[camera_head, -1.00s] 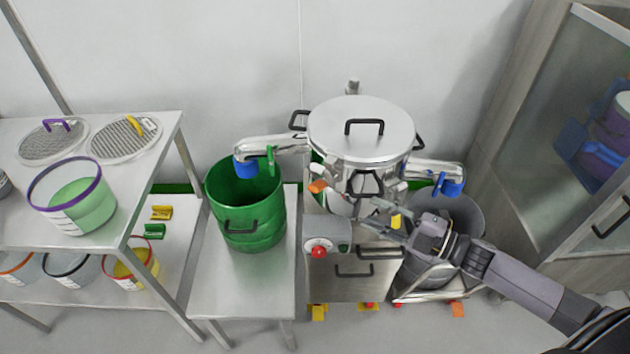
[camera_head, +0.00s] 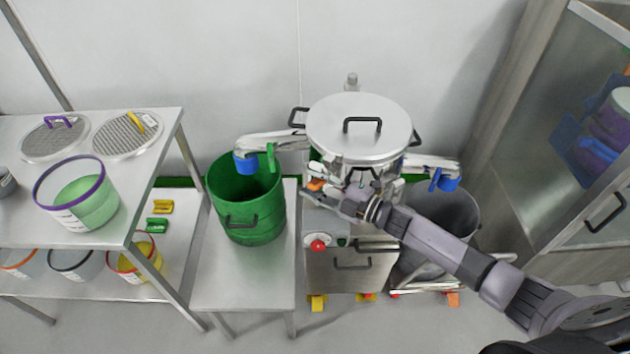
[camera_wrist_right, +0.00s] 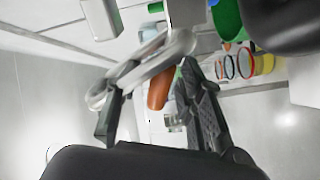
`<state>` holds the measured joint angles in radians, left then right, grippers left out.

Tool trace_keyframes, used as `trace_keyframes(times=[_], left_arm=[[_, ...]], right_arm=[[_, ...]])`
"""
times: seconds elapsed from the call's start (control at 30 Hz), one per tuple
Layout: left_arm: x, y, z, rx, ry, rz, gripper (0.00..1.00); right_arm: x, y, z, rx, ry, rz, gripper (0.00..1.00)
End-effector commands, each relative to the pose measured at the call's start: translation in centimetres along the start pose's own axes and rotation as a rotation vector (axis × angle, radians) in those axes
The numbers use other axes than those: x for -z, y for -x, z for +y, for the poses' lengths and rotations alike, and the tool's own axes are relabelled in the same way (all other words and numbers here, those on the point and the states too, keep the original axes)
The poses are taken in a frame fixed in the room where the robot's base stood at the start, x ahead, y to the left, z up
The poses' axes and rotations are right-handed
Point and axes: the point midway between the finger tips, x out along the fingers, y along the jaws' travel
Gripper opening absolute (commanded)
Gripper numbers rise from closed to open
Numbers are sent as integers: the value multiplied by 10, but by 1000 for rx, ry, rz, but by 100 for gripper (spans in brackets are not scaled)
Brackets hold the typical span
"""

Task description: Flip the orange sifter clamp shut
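The orange clamp handle (camera_head: 315,184) shows at the lower left of the steel sifter (camera_head: 360,135), below its lid. My right gripper (camera_head: 322,195) is in front of the sifter, its fingertips close to the orange handle. In the right wrist view, the two dark fingers (camera_wrist_right: 158,105) are apart, and the orange handle (camera_wrist_right: 158,90) appears in the gap between them. A grey metal loop (camera_wrist_right: 140,72) crosses near the left finger. I cannot tell whether anything touches. My right arm hides part of the sifter's front. My left gripper is out of view.
A green drum (camera_head: 245,205) stands on a low steel table left of the sifter. A grey bin (camera_head: 452,215) is on the right behind my arm. A red button (camera_head: 318,243) sits below the gripper. A shelf with pails and sieves (camera_head: 125,135) is at left.

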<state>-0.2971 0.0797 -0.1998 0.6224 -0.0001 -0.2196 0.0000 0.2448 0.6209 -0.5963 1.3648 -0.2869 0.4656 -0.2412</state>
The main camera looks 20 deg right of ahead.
Motion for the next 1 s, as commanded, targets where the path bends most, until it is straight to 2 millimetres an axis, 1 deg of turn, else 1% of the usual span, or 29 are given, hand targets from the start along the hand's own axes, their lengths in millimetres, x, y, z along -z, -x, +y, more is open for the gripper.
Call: trace_keyframes(times=[0.27, 0.37, 0.8, 1.0], left_arm=[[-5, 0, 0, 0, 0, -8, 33], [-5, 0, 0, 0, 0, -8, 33], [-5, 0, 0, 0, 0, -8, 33], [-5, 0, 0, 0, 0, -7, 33]], right_arm=[[0, -2, 0, 0, 0, 0, 35], [0, -2, 0, 0, 0, 0, 30], [0, -2, 0, 0, 0, 0, 0], [0, -2, 0, 0, 0, 0, 0]])
